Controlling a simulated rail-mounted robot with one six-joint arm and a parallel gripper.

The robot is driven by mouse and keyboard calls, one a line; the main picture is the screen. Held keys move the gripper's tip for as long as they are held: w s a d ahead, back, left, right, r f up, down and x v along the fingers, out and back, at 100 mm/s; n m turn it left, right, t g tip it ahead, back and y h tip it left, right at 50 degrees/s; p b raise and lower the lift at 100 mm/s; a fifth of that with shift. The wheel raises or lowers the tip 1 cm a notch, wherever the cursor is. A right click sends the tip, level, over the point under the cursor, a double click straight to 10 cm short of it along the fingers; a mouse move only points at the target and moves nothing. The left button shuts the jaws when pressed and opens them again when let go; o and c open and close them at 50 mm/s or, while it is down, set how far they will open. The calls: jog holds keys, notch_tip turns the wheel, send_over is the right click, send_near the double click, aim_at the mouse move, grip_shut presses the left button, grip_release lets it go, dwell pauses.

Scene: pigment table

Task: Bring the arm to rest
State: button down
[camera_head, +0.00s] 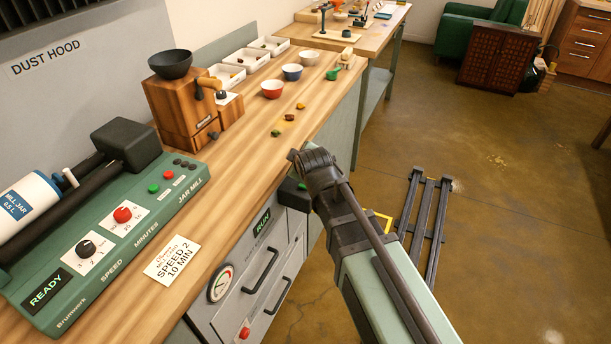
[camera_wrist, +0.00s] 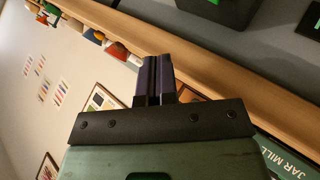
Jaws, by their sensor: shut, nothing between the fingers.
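My arm (camera_head: 375,270) reaches up from the lower right in the head view, in front of the bench's front edge. Its dark joint (camera_head: 318,170) is beside the bench edge. My gripper (camera_wrist: 153,72) shows in the wrist view with its two dark fingers side by side, shut and empty. No object touches the fingertips there. In the head view the fingers cannot be made out.
Open floor (camera_head: 500,200) lies to the right.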

jog(key=s+d+f+m+g+h+p, duration=0.1)
jog(key=s+d+f+m+g+h, duration=0.1)
jog(key=s+d+f+m+g, duration=0.25)
jog(key=s+d+r+m+g+p, duration=0.2)
jog(key=s+d+r+m+p, duration=0.1)
jog(key=s+d, duration=0.4)
jog(key=s+d+r+m+g+p, duration=0.3)
jog(key=s+d+r+m+p, duration=0.1)
jog(key=s+d, duration=0.3)
jog(key=shift+d+r+m+h+p, duration=0.25)
jog(key=shift+d+m+p, duration=0.2)
jog(key=shift+m+p, duration=0.35)
